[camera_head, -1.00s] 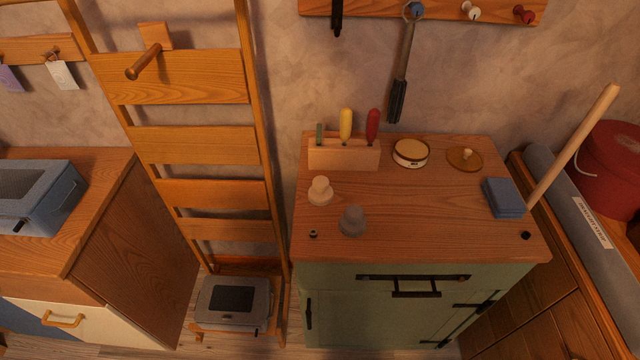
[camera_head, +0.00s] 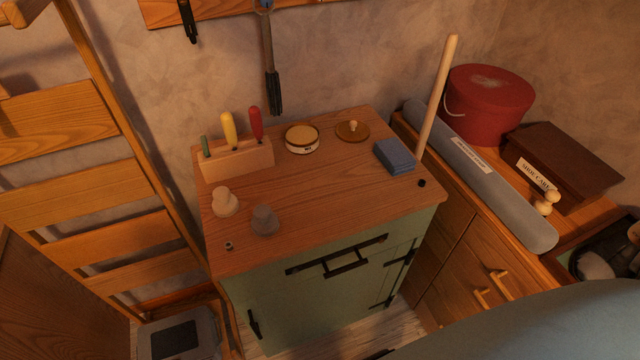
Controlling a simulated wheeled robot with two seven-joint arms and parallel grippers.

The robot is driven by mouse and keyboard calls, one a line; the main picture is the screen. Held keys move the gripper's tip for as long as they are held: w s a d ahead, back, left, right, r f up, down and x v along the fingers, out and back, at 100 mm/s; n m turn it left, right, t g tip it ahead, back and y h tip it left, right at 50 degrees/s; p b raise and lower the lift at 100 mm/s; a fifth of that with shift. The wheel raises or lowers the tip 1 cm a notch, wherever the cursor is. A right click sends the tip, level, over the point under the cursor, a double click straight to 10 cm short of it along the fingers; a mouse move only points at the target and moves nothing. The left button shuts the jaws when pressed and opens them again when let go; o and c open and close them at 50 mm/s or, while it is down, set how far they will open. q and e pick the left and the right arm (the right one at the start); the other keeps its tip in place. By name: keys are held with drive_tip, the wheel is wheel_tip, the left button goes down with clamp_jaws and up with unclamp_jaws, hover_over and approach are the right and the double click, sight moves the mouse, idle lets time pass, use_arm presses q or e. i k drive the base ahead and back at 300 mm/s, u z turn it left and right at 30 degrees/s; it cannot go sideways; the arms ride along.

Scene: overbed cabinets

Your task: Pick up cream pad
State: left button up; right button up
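A cream pad (camera_head: 225,201), a small pale piece with a rounded knob on top, stands on the left part of the wooden top (camera_head: 330,200) of the green cabinet. A grey piece of similar shape (camera_head: 265,220) stands just to its right and nearer the front. Nothing touches or covers the cream pad. Neither of my grippers is in view.
Behind the pad is a wooden block (camera_head: 237,163) with several coloured handles. A round tin (camera_head: 302,139), a knobbed wooden disc (camera_head: 352,131) and blue folded cloths (camera_head: 394,156) stand farther right. A pale stick (camera_head: 437,95) rises at the right edge. The middle top is clear.

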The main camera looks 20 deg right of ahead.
sight(225, 204)
drive_tip(key=k, duration=1.15)
drive_tip(key=u, duration=0.75)
drive_tip(key=i, duration=1.3)
drive_tip(key=z, duration=0.9)
